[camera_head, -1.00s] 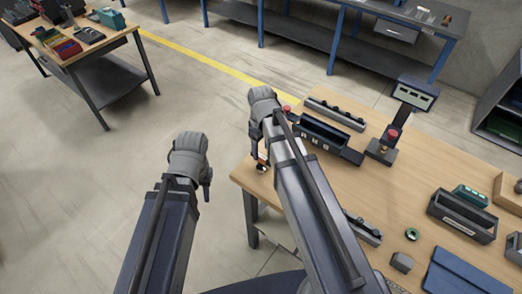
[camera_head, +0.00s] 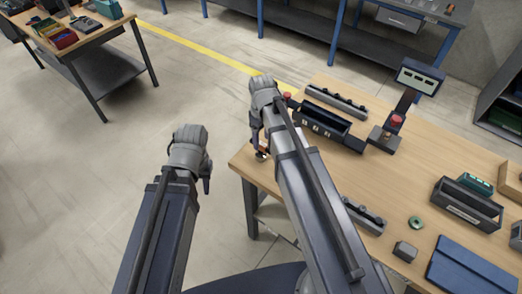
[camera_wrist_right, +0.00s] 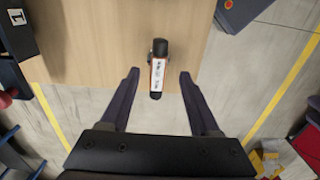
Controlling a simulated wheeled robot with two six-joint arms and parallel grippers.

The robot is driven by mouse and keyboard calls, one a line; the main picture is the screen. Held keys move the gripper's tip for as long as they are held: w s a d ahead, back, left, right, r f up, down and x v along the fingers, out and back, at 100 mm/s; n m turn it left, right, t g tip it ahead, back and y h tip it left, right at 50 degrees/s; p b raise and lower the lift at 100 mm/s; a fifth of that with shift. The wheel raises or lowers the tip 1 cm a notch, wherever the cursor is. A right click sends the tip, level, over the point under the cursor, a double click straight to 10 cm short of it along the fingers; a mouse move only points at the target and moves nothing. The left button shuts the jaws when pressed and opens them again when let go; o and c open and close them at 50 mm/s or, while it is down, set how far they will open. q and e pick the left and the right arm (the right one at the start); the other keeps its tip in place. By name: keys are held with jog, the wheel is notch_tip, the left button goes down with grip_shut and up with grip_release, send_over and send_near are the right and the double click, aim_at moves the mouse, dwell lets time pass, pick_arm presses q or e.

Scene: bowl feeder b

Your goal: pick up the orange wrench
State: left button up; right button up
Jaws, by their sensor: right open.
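The orange wrench (camera_wrist_right: 158,72) appears in the right wrist view as a narrow dark piece with orange edges and a white printed label. It lies at the edge of the wooden table, its near end reaching over the floor in that picture. My right gripper (camera_wrist_right: 158,76) is open, with one finger on each side of the wrench and a gap on both sides. In the head view my right gripper (camera_head: 257,138) is over the table's left corner, and its arm hides much there. My left gripper (camera_head: 207,184) hangs over the floor, its fingers seen edge-on.
The wooden table (camera_head: 400,170) holds a dark slotted bin (camera_head: 323,123), a stand with a display (camera_head: 419,78), a dark box (camera_head: 466,205), a grey block (camera_head: 405,251) and a blue panel (camera_head: 472,272). Open floor lies left of the table.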

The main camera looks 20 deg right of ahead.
aim_at(261, 143)
jog(key=shift+w+a+f+b, duration=0.1)
jog(key=shift+w+f+b, duration=0.05)
jog(key=shift+f+b, duration=0.75)
jog(key=shift+w+f+b, duration=0.15)
jog(key=shift+f+b, duration=0.5)
jog(key=shift+f, duration=0.45)
jog(key=shift+f, duration=0.25)
jog(key=shift+c, duration=0.3)
grip_shut()
